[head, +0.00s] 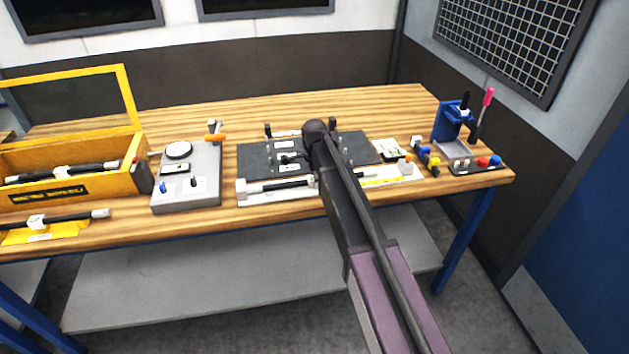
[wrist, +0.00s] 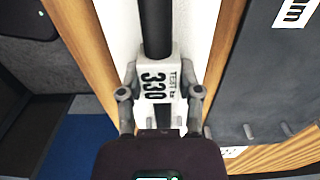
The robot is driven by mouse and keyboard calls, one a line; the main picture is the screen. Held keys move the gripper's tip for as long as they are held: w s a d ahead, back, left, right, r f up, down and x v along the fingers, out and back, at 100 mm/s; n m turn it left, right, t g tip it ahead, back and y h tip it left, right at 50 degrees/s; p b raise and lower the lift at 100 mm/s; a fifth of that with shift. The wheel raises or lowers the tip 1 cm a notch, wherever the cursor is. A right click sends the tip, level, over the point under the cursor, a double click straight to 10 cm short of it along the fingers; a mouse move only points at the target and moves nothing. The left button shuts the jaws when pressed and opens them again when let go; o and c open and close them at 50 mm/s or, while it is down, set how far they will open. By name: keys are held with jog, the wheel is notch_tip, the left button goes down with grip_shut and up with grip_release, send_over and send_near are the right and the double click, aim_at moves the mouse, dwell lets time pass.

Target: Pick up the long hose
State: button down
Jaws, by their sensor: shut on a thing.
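A black hose with a white sleeve marked "330" and "TEST bar" runs up the middle of the wrist view (wrist: 156,28). My gripper (wrist: 160,97) has one finger on each side of the white sleeve and is shut on it. In the head view a dark hose (head: 283,186) lies along the white tray (head: 262,199) at the bench's front edge, partly hidden by my arm. My gripper is hidden behind my arm there. I cannot tell whether the hose is clear of the tray.
A dark plate with fittings (head: 258,160) lies behind the tray. A grey test box (head: 186,197) stands left of it. A yellow crate (head: 105,184) and a yellow mat (head: 48,231) each hold another hose. A blue press (head: 449,122) stands at the right.

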jog(key=shift+r, duration=0.1)
notch_tip(320, 180, up, 18)
jog(key=p, duration=1.8)
jog(key=shift+f, duration=0.25)
notch_tip(320, 180, down, 8)
jog(key=b, duration=0.8)
jog(key=shift+s, duration=0.15)
